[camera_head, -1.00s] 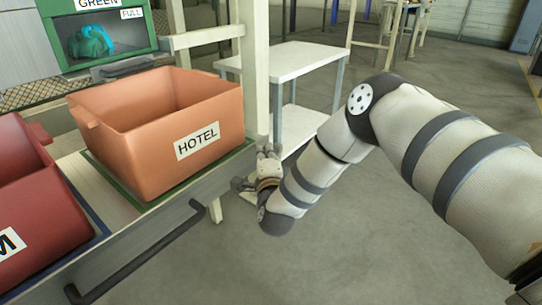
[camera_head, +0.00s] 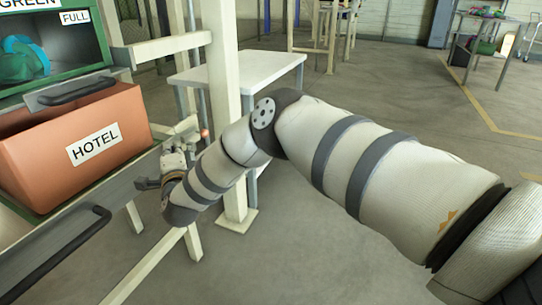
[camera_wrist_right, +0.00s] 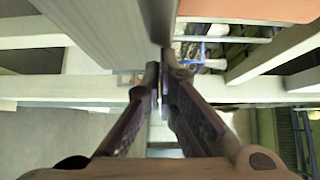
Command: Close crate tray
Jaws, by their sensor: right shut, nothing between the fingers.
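The tray (camera_head: 120,172) has a grey front rail and a dark bar handle (camera_head: 62,258). It carries an orange crate (camera_head: 48,163) labelled HOTEL at the lower left of the head view. The crate's back part is hidden beneath the upper green bin. My right gripper (camera_head: 160,180) is at the right end of the tray's front rail. In the wrist view my right gripper (camera_wrist_right: 160,85) has its fingers together with nothing between them, close beside a grey panel (camera_wrist_right: 105,30). I cannot tell whether it touches the rail. My left gripper is out of view.
Above the crate is a green bin (camera_head: 110,50) labelled FULL with its own dark handle (camera_head: 75,91). A cream post (camera_head: 222,70) stands behind my right arm, with a white table (camera_head: 250,68) behind it.

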